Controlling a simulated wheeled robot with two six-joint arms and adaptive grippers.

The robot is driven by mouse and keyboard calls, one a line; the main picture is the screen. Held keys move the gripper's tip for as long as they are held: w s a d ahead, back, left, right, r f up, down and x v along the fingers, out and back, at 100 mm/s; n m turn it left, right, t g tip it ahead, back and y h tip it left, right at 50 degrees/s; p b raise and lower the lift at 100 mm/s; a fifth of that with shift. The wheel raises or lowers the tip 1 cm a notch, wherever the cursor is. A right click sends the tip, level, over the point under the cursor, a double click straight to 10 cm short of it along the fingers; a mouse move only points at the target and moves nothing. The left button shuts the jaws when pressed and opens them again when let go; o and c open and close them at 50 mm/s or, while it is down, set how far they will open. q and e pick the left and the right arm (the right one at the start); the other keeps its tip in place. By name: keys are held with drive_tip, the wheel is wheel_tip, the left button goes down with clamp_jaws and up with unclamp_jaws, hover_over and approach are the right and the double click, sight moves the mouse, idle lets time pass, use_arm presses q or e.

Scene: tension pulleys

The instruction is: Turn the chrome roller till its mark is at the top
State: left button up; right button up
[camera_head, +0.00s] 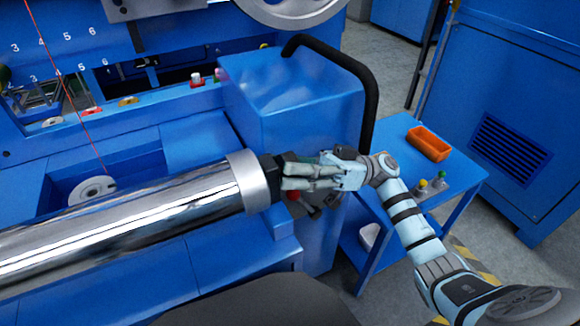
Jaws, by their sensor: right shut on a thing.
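The chrome roller (120,228) lies across the left half of the view, with a plain metal collar (249,183) at its right end. I cannot make out a mark on the part of the roller that shows. My right gripper (276,176) is at the right end of the roller, beside the collar. It is shut on a dark piece at the roller's end, mostly hidden by the fingers. My left gripper is not in view.
A blue machine housing (290,95) with a black bent rail (368,100) stands behind my right gripper. A blue side table (455,165) holds an orange tray (429,143) and small coloured knobs (422,186).

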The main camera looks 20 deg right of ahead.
drive_tip(key=shift+n+g, duration=0.4)
drive_tip(key=shift+n, duration=0.1)
drive_tip(key=o, duration=1.2)
drive_tip(key=shift+r, duration=0.15)
wheel_tip(320, 180, up, 10)
drive_tip(key=shift+f, duration=0.1)
